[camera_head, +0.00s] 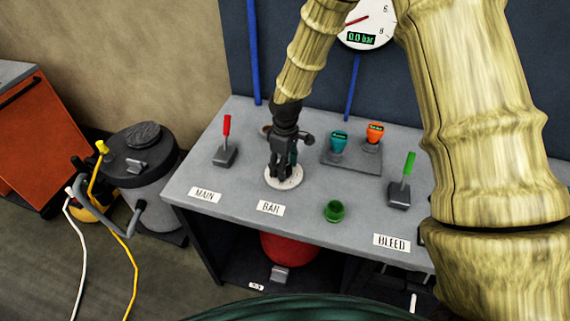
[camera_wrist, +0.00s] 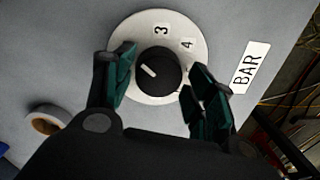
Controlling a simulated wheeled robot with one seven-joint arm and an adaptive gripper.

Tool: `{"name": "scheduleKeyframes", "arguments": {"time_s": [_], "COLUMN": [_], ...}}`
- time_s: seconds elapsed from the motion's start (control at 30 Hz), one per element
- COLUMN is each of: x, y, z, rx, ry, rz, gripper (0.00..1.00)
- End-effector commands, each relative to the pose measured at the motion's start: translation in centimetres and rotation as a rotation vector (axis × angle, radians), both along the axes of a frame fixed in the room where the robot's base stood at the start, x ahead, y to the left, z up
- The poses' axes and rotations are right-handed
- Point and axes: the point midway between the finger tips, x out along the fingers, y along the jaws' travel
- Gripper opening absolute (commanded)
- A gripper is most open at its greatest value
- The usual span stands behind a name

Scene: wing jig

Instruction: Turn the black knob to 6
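The black knob (camera_wrist: 158,72) sits on a round white dial (camera_wrist: 150,24) in the wrist view. Its white pointer mark lies at the knob's left side, angled to the upper left. The numbers 3 and 4 show on the dial; my fingers hide other parts of it. My gripper (camera_wrist: 160,77) is open, its green-padded fingers on either side of the knob; contact cannot be told. In the head view my gripper (camera_head: 284,163) points down over the white dial (camera_head: 284,182) behind the BAR label (camera_head: 270,208) and hides the knob.
A red lever (camera_head: 226,140) stands left and a green lever (camera_head: 403,182) right on the grey bench. Teal and orange pieces (camera_head: 374,133) sit on a grey block behind. A green cup (camera_head: 334,211) stands near the front. The gauge (camera_head: 366,22) reads 0.0 bar.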

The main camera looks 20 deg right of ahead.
Motion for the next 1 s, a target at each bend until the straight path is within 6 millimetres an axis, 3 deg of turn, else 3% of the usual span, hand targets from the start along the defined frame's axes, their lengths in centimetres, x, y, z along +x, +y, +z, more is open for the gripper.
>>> {"name": "scheduleKeyframes", "arguments": {"time_s": [0.47,1.0], "x": [0.1,0.4], "y": [-0.2,-0.6], "z": [0.8,9.0], "rx": [-0.001,0.001], "ry": [-0.002,-0.004], "rz": [-0.003,-0.003], "gripper": [0.66,0.66]}}
